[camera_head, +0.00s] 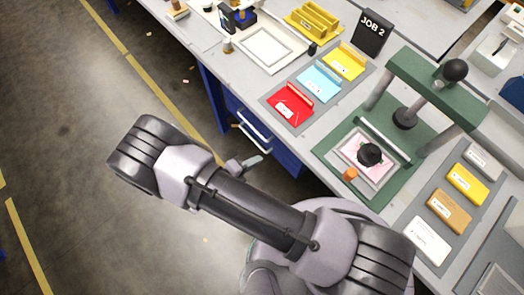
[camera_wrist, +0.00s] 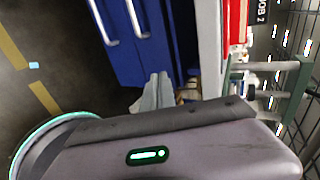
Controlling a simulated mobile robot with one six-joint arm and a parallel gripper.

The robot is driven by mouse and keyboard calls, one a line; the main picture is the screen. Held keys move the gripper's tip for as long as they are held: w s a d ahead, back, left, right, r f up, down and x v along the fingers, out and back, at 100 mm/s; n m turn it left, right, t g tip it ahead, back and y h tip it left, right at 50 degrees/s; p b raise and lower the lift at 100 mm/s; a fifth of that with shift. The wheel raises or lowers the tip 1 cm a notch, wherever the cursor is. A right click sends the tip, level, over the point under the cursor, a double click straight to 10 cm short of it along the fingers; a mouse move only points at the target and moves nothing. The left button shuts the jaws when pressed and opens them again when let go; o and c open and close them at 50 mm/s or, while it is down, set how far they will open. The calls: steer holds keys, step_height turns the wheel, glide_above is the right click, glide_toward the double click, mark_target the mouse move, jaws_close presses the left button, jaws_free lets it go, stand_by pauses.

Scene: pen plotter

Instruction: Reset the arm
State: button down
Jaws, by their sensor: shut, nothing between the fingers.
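My arm (camera_head: 250,212) is folded low over the floor in front of the workbench (camera_head: 225,95). My gripper (camera_head: 243,166) shows small beyond the forearm, beside the blue drawer cabinet and clear of the bench top. In the wrist view my gripper's pale fingers (camera_wrist: 157,85) are together with nothing between them. Part of the gripper is hidden behind my wrist housing in that view.
A green press frame (camera_head: 445,92) stands on the bench at right. Red (camera_head: 291,105), blue (camera_head: 319,83) and yellow (camera_head: 344,62) pieces lie near a "JOB 2" sign (camera_head: 372,33). The blue cabinet (camera_head: 280,150) has protruding handles. Open floor (camera_head: 80,110) lies left.

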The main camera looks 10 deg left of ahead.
steer(key=w+d+r+m+g+y, duration=0.15)
steer(key=d+r+m+g, duration=0.3)
steer(key=r+m, duration=0.75)
steer(key=w+d+r+m+g, duration=0.2)
steer(key=d+r+m+g, duration=0.25)
steer(key=r+m, duration=0.8)
steer(key=s+d+r+m+t+y, duration=0.3)
steer(key=r+m, duration=0.6)
steer(key=m, duration=0.4)
steer(key=s+d+r+m+t+y, duration=0.2)
steer(key=s+d+r+m+y, duration=0.2)
steer(key=r+m, duration=0.5)
steer(key=s+m+y, duration=0.1)
steer(key=s+m, duration=0.1)
steer(key=m, duration=0.1)
steer(key=shift+d+m+t, duration=0.35)
steer(key=shift+d+t, duration=0.05)
steer(key=shift+s+r, duration=0.1)
